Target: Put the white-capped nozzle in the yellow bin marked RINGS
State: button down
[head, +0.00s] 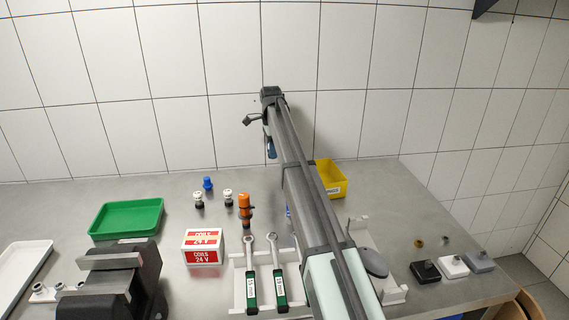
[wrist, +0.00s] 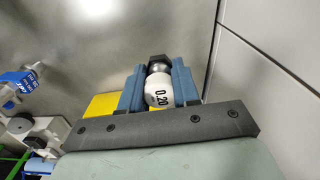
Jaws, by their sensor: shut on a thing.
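My gripper (wrist: 158,88) is shut on the white-capped nozzle (wrist: 158,92), which has a round white cap marked 0.20 and a dark hex end. The nozzle sits between the two blue fingers, clear of the bench. In the head view my gripper (head: 270,149) is raised in front of the tiled wall, left of the yellow bin, and the held nozzle cannot be made out. The yellow bin (head: 332,179) stands at the back of the bench, partly hidden by my arm; its label is too small to read. A yellow part of it (wrist: 101,104) shows behind the fingers in the wrist view.
Two white-topped fittings (head: 228,197), a blue fitting (head: 208,183) and an orange-black one (head: 245,206) stand left of my arm. A green tray (head: 127,218), a red-white COILS box (head: 202,246) and a holder with two wrenches (head: 264,275) are nearer.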

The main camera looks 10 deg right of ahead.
jog(key=s+d+m, duration=0.1)
jog(key=s+d, duration=0.3)
jog(key=d, duration=0.5)
jog(key=s+d, duration=0.4)
jog(key=d, duration=0.5)
jog(key=f, duration=0.9)
jog(key=shift+a, duration=0.25)
jog(key=c, duration=0.8)
grip_release()
jog(key=shift+f, duration=0.1)
notch_tip(320, 180, up, 12)
jog(key=shift+r, duration=0.2)
